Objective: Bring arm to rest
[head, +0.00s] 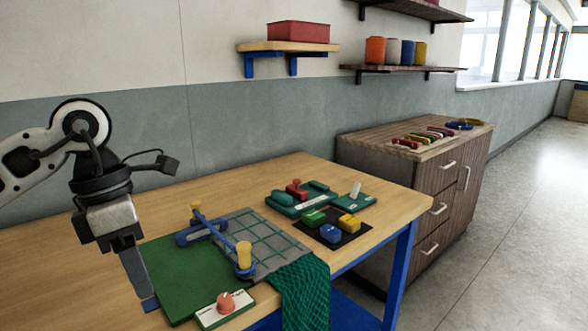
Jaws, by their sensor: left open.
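My left arm comes in from the left, and its gripper (146,292) points down over the left front of the wooden table (60,255). It is open, and I see nothing held in it. Its lower end overlaps the left edge of a green mat (180,270) in the picture; I cannot tell whether it touches. A green net (303,290) lies on a grey gridded board (262,235) and hangs over the front edge. A blue bar with yellow knobs (244,255) lies across the board. My right gripper is out of view.
A white plate with an orange knob (226,303) sits at the mat's front. A drawer cabinet (400,180) is beyond. The table's back left is clear.

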